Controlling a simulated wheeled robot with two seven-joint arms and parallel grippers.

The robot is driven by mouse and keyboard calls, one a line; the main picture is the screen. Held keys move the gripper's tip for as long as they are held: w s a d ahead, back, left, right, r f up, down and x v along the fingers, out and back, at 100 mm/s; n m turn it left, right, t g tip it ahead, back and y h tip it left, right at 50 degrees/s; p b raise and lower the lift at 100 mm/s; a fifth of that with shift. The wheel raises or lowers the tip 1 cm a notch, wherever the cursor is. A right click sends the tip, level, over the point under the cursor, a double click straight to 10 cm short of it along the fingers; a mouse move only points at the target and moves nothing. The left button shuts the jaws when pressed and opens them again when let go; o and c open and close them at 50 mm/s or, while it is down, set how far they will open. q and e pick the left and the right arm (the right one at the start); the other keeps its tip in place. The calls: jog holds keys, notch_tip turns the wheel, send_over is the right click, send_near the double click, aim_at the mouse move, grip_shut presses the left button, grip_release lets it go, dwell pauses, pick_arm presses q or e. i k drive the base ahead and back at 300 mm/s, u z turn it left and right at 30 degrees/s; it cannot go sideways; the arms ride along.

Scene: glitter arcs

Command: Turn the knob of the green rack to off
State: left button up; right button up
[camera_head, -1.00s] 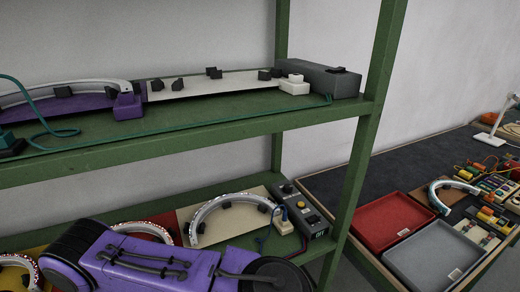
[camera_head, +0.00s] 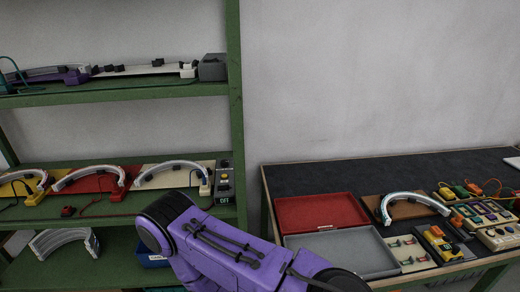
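The green rack (camera_head: 236,120) stands on the left with several shelves. A grey control box (camera_head: 225,186) sits at the right end of its middle shelf. It has a dark round knob (camera_head: 225,163) near the back, a yellow round part below it and an "OFF" label at the front. The knob's pointing direction is too small to tell. A purple arm link of mine crosses the lower middle, in front of the rack and below the control box. Neither gripper shows.
Red, yellow and cream boards with arcs (camera_head: 172,171) line the middle shelf. A blue bin (camera_head: 153,259) is partly hidden below. A dark table (camera_head: 330,178) on the right holds a red tray (camera_head: 318,199), a grey tray (camera_head: 345,238) and several small devices.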

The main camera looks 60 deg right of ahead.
aim_at(224, 164)
jog(key=k, duration=0.2)
jog(key=z, duration=0.95)
